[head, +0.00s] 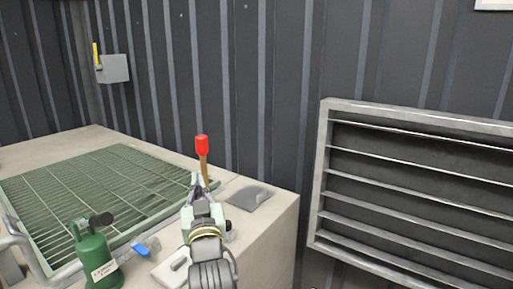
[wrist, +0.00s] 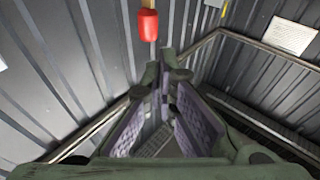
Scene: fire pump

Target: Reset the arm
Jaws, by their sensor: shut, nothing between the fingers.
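My gripper (head: 198,183) is at the end of my arm, over the right part of the beige block in the head view. In the wrist view my gripper (wrist: 160,65) has its fingertips together with nothing between them. A red-tipped handle (head: 202,146) with a brown shaft stands just beyond the fingertips in the head view. The red tip (wrist: 148,25) also shows at the top of the wrist view, apart from the fingers. The foot of the shaft is hidden behind my gripper.
A green grating (head: 100,185) covers the block's top. A grey wedge (head: 250,198) lies right of my gripper. A louvred vent (head: 420,190) is on the right wall. A grey box with a yellow lever (head: 114,69) hangs at the back left.

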